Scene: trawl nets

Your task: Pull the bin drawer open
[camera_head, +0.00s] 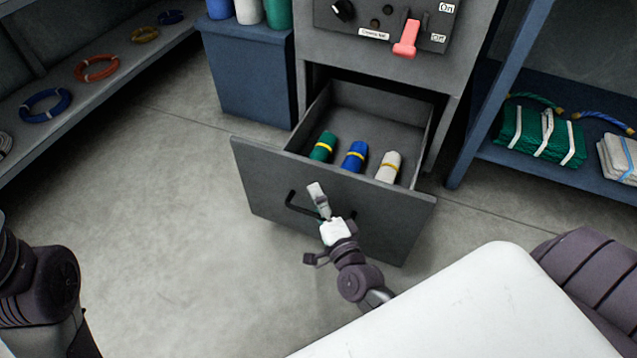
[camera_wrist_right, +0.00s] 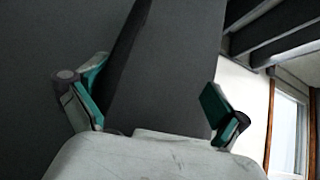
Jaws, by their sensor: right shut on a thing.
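The grey bin drawer (camera_head: 262,183) stands pulled out of the grey cabinet below the control panel, its inside showing. In it lie a green roll (camera_head: 323,147), a blue roll (camera_head: 354,157) and a white roll (camera_head: 388,168), each with a yellow band. The black bar handle (camera_head: 295,203) is on the drawer front. My right gripper (camera_head: 319,199) is at this handle and shut on it, hiding its middle. In the right wrist view, the gripper's teal-padded fingers (camera_wrist_right: 155,95) stand either side of a dark grey surface. My left gripper is out of view; only its arm shows at lower left.
A control panel (camera_head: 385,22) with a red lever is above the drawer. A blue cabinet (camera_head: 245,80) stands to the left, and a blue shelf (camera_head: 485,150) with folded nets to the right. A shelf with rope coils (camera_head: 97,67) runs along the left. The floor before the drawer is clear.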

